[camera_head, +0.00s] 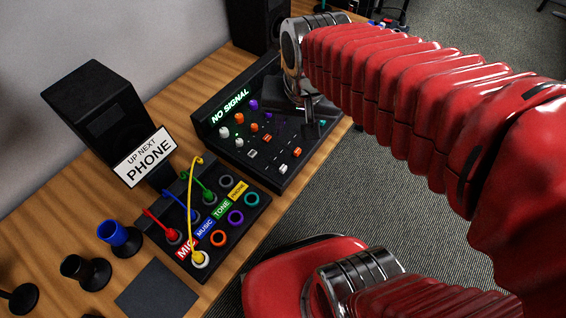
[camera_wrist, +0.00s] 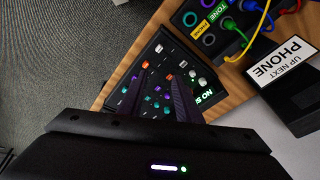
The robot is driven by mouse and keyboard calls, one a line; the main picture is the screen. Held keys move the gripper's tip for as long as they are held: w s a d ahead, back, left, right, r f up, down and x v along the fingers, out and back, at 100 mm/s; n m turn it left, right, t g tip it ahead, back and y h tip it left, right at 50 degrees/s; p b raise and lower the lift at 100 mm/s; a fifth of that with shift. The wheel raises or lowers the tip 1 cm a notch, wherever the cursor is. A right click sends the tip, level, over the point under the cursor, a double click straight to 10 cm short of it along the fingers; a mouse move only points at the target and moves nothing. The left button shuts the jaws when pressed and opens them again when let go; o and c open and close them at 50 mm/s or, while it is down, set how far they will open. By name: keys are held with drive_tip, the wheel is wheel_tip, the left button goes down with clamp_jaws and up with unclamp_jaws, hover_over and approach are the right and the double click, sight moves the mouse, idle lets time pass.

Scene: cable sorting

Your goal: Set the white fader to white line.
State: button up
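The black mixer (camera_head: 225,160) stands on the table with rows of coloured knobs and a lit "NO SIGNAL" display. A small white cap (camera_head: 283,168), which looks like the white fader, sits near its front edge, beside an orange cap (camera_head: 297,152). In the wrist view the white cap (camera_wrist: 158,48) lies beyond my fingertips. The white line is too small to make out. My gripper (camera_head: 311,126) hovers above the mixer's right part. In the wrist view my gripper (camera_wrist: 158,75) has its two fingers apart, with nothing held between them.
A cable box (camera_head: 246,214) with red, blue, green and yellow cables stands left of the mixer. A "PHONE" sign (camera_head: 146,157) stands before a black speaker (camera_head: 97,103). A second speaker (camera_head: 258,22) is behind the mixer. Cups (camera_head: 119,237) stand at the left.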

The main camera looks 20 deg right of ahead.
sight(283, 167)
drive_tip(key=w+f+m+g, duration=0.3)
drive_tip(key=w+f+m, duration=0.3)
drive_tip(key=f, duration=0.3)
drive_tip(key=shift+f, duration=0.15)
drive_tip(key=shift+f, duration=0.1)
wheel_tip(283, 167, down, 14)
drive_tip(key=shift+r, duration=0.2)
idle(0.5)
clamp_jaws()
idle(0.4)
idle(0.3)
